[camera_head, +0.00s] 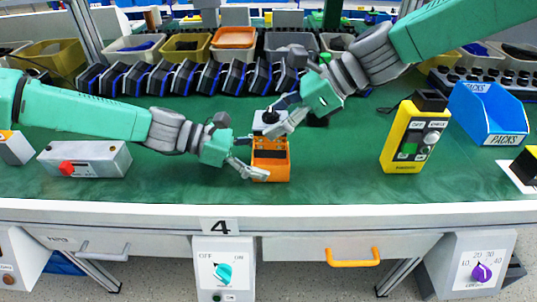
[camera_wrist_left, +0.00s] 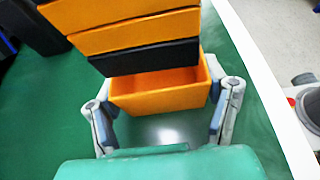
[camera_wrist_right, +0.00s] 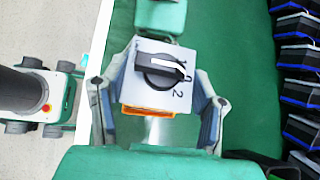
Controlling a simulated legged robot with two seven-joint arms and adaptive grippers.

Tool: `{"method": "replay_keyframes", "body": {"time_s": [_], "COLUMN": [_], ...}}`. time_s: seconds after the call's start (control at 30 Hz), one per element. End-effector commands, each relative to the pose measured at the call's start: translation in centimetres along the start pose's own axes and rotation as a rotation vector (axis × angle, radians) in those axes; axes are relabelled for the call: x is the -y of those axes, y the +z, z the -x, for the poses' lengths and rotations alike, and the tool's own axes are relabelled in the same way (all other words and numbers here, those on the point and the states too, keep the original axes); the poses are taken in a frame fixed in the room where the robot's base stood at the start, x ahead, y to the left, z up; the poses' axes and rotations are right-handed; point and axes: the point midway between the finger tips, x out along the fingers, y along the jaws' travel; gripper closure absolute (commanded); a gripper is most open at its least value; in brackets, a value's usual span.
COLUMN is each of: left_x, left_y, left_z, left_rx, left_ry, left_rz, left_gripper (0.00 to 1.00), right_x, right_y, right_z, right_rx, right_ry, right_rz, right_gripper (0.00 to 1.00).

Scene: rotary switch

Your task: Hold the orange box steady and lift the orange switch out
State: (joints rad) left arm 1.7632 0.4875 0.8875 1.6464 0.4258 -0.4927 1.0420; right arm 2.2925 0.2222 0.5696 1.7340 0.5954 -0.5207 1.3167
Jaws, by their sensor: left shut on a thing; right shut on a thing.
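The orange box (camera_head: 271,172) stands on the green table mat. My left gripper (camera_head: 248,166) is shut on its lower part. In the left wrist view the box (camera_wrist_left: 160,97) sits between my two fingers, and part of its orange interior shows. The orange switch (camera_head: 268,121) is above the box, held in my right gripper (camera_head: 277,119). In the left wrist view its orange and black stacked body (camera_wrist_left: 130,35) is raised over the box opening. In the right wrist view, its pale square plate and black knob (camera_wrist_right: 160,72) lie between my fingers.
A yellow control box (camera_head: 414,137) and a blue bin (camera_head: 488,115) stand to the right. A grey box with a red button (camera_head: 85,160) is at the left. A row of dark blocks (camera_head: 175,79) lines the back. The mat in front is clear.

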Motion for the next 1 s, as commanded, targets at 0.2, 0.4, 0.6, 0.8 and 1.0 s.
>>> {"method": "replay_keyframes", "body": {"time_s": [0.2,0.4,0.6,0.8,1.0], "left_x": [0.0,0.0,0.0,-0.1,-0.2], "left_y": [0.0,0.0,0.0,0.0,0.0], "left_z": [0.0,0.0,0.0,0.7,4.1], "left_rx": [0.000,0.000,0.000,0.000,0.000], "left_ry": [0.000,0.000,0.000,0.001,0.005], "left_rz": [0.000,0.000,0.000,-0.001,-0.001], "left_gripper": [0.62,0.14,0.05,0.05,0.05], "right_x": [0.0,0.0,0.0,0.0,0.0], "right_y": [0.3,0.4,0.3,0.3,0.3], "right_z": [0.3,0.3,0.3,0.2,0.2], "right_rx": [0.001,0.001,0.001,0.001,0.001], "right_ry": [0.000,-0.001,0.000,0.000,0.000], "right_rz": [0.000,0.000,0.000,0.000,0.000], "right_gripper": [0.76,0.76,0.76,0.76,0.76]}}
